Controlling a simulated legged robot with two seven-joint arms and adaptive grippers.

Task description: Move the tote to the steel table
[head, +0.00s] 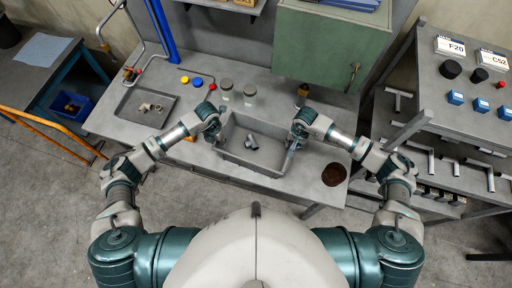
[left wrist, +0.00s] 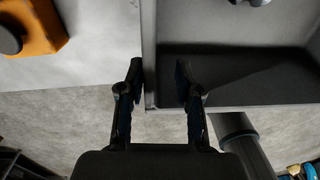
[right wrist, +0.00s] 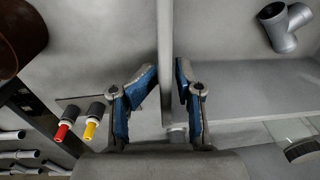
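The tote (head: 229,153) is a grey open bin on the grey workbench, with a grey pipe fitting (head: 251,142) inside. The fitting also shows in the right wrist view (right wrist: 287,27). My left gripper (head: 214,132) is at the tote's left side; in the left wrist view its open fingers (left wrist: 160,76) stand either side of the wall, with a gap. I cannot tell which surface is the steel table.
A grey tray (head: 133,115) with fittings lies left on the bench. A dark red round container (head: 334,174) stands right of the tote. A grey shelf unit (head: 432,88) with labelled boxes is at right; a blue-legged table (head: 30,78) is at left.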

